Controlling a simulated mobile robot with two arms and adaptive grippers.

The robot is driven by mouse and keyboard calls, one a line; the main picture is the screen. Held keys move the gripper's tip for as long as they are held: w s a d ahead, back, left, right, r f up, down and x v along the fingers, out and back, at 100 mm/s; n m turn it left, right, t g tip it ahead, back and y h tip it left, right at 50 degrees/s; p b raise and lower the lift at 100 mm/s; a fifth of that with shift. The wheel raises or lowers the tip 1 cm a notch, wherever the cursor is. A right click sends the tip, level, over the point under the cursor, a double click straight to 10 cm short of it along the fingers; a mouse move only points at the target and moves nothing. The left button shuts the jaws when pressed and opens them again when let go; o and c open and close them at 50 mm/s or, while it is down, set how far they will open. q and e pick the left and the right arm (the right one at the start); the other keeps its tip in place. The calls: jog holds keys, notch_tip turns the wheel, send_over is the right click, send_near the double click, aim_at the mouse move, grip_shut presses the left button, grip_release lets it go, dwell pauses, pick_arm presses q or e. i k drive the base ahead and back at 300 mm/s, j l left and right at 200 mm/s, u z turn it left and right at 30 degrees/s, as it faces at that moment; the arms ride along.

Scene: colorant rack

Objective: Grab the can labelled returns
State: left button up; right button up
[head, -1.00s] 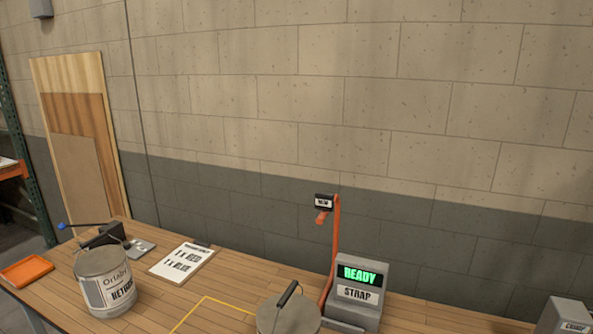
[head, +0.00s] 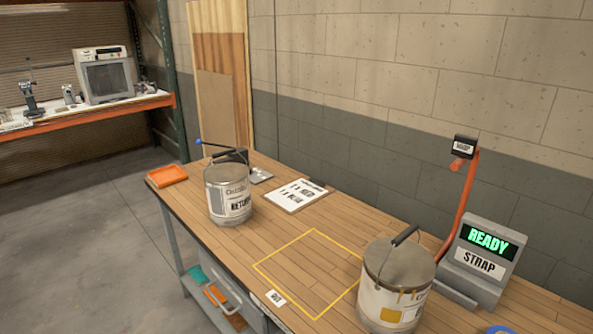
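The can labelled returns (head: 229,194) stands upright on the wooden workbench (head: 205,243), near its far left end. It is a grey-white can with a lid, a wire handle and a label whose visible letters read "RETURN". Its label is turned partly to the right. A second can (head: 393,285), with a grey lid, a dark handle grip and a yellow patch on its label, stands at the front right. Neither of my grippers shows in the head view.
A yellow outlined square (head: 309,272) on the bench is empty. A strap machine (head: 482,262) reading "READY" stands at the right. An orange tray (head: 167,176) and a printed sheet (head: 297,194) lie near the returns can. Open floor (head: 95,240) lies left of the bench.

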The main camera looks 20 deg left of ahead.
aim_at(228, 188)
jog(key=i+j+z, duration=0.15)
jog(key=j, duration=0.55)
jog(key=j+z, duration=0.15)
jog(key=j, duration=0.55)
